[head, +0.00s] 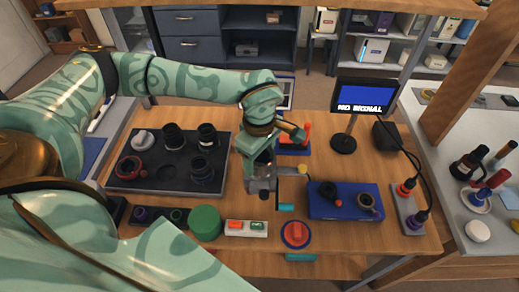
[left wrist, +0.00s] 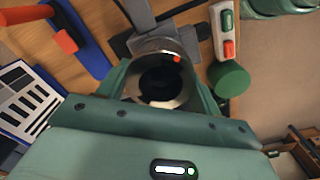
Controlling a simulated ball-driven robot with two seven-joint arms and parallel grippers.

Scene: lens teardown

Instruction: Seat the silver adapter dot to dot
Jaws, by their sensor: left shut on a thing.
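The silver adapter (left wrist: 153,45) is a metal ring with a dark middle and a red dot on its rim, seen in the left wrist view. The two green fingers of my left gripper (left wrist: 160,76) are shut on it, one on each side. In the head view, my left gripper (head: 262,160) points down over the middle of the table, above a grey metal fixture (head: 291,170). The grey fixture also shows behind the ring in the left wrist view (left wrist: 120,46). I cannot tell whether the ring touches it. A matching dot is not clear. My right gripper is not in view.
A dark tray (head: 118,180) with several black lens parts lies left. A blue mat (head: 330,212) with small parts lies right, before a monitor (head: 362,95). A green cylinder (head: 205,222), a red-and-green switch box (head: 246,228) and a red button (head: 296,233) stand in front.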

